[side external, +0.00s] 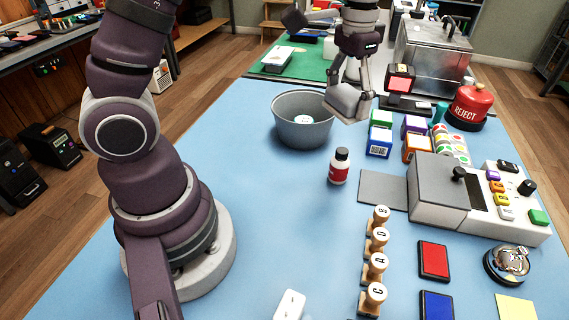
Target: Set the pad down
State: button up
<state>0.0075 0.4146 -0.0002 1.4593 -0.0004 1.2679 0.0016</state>
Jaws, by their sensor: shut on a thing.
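My gripper (350,88) is at the upper middle, pointing down. It is shut on a light grey, block-like pad (343,103), which is tilted between the fingers. The pad appears beside and partly in front of the right rim of a grey bowl (287,128); its exact height above the table is hard to tell. Two flat ink pads, one red (433,260) and one blue (436,306), lie on the blue table at the front right, well away from my gripper.
Small coloured boxes (379,141) stand to the right, near a red REJECT button (469,106). Wooden stamps (376,268) and a grey machine (440,192) are nearer. The blue table (260,215) is clear at middle left.

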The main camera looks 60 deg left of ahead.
jog(key=s+d+f+m, duration=0.3)
jog(key=d+f+m, duration=0.1)
jog(key=d, duration=0.3)
jog(key=m, duration=0.5)
send_over(329, 274)
notch_tip(329, 274, down, 5)
notch_tip(329, 274, down, 8)
jog(key=shift+f, duration=0.1)
jog(key=o, duration=1.1)
jog(key=shift+o, duration=0.2)
